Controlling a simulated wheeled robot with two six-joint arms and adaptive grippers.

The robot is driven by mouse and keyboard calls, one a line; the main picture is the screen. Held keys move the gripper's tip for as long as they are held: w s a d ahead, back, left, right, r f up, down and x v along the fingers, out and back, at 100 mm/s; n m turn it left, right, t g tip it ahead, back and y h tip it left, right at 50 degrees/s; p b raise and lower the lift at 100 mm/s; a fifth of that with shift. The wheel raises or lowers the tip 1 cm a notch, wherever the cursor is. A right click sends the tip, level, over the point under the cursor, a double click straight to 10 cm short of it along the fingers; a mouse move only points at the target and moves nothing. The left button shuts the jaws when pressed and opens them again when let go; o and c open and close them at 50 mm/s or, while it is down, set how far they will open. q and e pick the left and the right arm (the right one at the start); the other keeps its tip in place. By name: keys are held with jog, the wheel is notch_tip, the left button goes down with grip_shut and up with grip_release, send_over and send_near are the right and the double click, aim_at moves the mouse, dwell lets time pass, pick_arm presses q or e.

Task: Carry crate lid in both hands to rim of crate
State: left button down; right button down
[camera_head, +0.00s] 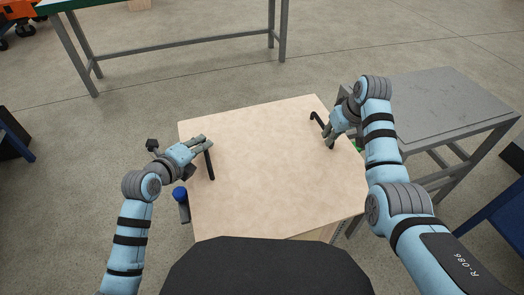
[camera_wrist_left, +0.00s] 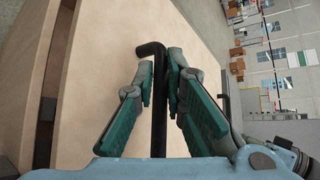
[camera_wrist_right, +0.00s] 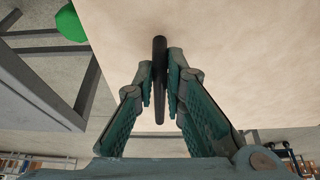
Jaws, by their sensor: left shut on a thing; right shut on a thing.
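The crate lid (camera_head: 262,165) is a flat, light wooden board with a black bar handle near each side. My left gripper (camera_head: 204,144) is shut on the left handle (camera_head: 209,166), and its fingers also show on the bar in the left wrist view (camera_wrist_left: 160,85). My right gripper (camera_head: 330,137) is shut on the right handle (camera_head: 317,121), also seen in the right wrist view (camera_wrist_right: 159,80). A light wooden part (camera_head: 327,232), apparently the crate, shows below the lid's near edge. The lid hides most of it, so I cannot tell the gap to the rim.
A grey metal table (camera_head: 445,105) stands to the right, close to the lid. A green-topped bench (camera_head: 185,50) stands behind, with open floor between. A blue-topped object (camera_head: 181,194) is beside the lid's left edge. A green object (camera_wrist_right: 70,22) shows beyond the lid's edge.

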pick_arm(q)
jog(key=c, duration=2)
grip_release()
jog(key=shift+d+f, duration=0.1)
jog(key=shift+f, duration=0.15)
pick_arm(e)
jog(key=c, duration=2)
grip_release()
jog(key=shift+a+f, duration=0.1)
jog(key=shift+f, duration=0.15)
pick_arm(q)
jog(key=o, duration=0.3)
pick_arm(e)
jog(key=o, duration=0.3)
pick_arm(q)
jog(key=shift+o, duration=0.2)
jog(key=shift+r, duration=0.1)
pick_arm(e)
jog(key=shift+o, duration=0.2)
pick_arm(q)
jog(key=shift+o, duration=0.6)
jog(key=o, duration=0.7)
jog(key=shift+o, duration=0.2)
jog(key=v, duration=1.2)
pick_arm(e)
jog(key=o, duration=0.8)
